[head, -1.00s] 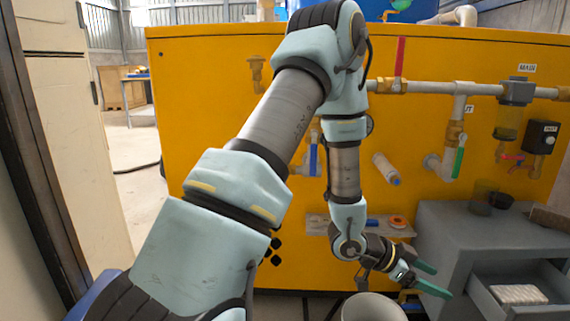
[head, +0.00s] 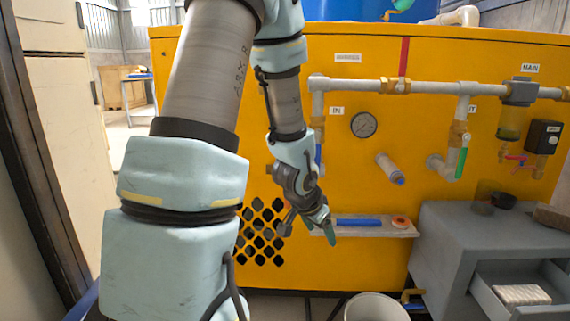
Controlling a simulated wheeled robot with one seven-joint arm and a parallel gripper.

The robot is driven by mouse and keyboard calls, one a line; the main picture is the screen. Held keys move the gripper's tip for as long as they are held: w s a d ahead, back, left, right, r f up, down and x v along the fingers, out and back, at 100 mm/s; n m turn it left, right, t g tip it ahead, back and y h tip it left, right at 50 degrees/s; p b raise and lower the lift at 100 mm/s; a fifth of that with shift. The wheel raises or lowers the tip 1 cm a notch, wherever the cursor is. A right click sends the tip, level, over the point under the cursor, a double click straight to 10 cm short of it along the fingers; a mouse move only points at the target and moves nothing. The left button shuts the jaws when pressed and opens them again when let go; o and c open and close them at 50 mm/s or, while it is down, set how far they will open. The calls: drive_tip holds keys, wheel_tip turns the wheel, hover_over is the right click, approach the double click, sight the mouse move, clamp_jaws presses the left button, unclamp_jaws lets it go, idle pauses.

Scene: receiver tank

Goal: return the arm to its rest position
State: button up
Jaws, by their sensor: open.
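My arm rises from the bottom left of the head view, goes up past the top edge and comes down again in front of the yellow panel (head: 380,265). My gripper (head: 318,232) hangs at its end with green fingertips pointing down, in front of the left end of the small shelf (head: 375,231). Nothing shows between its fingers. The jaws are small and seen at an angle.
A grey cabinet (head: 440,245) with an open drawer (head: 520,308) holding a white item stands at the right. A white bucket (head: 375,308) stands below the shelf. A blue object (head: 358,222) and an orange roll (head: 400,222) lie on the shelf. A grey pipe (head: 350,85) crosses the panel.

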drive_tip(key=s+a+r+n+g+y+p, duration=0.1)
drive_tip(key=s+a+r+n+g+y, duration=0.1)
drive_tip(key=s+a+r+n, duration=0.45)
drive_tip(key=s+a+r+n+g+y+p, duration=0.15)
drive_tip(key=s+a, duration=0.25)
drive_tip(key=a, duration=0.5)
wheel_tip(320, 180, up, 32)
drive_tip(key=p, duration=3.1)
drive_tip(key=shift+w+d+n+p, duration=0.15)
drive_tip(key=shift+w+n+p, duration=0.15)
drive_tip(key=shift+p, duration=0.05)
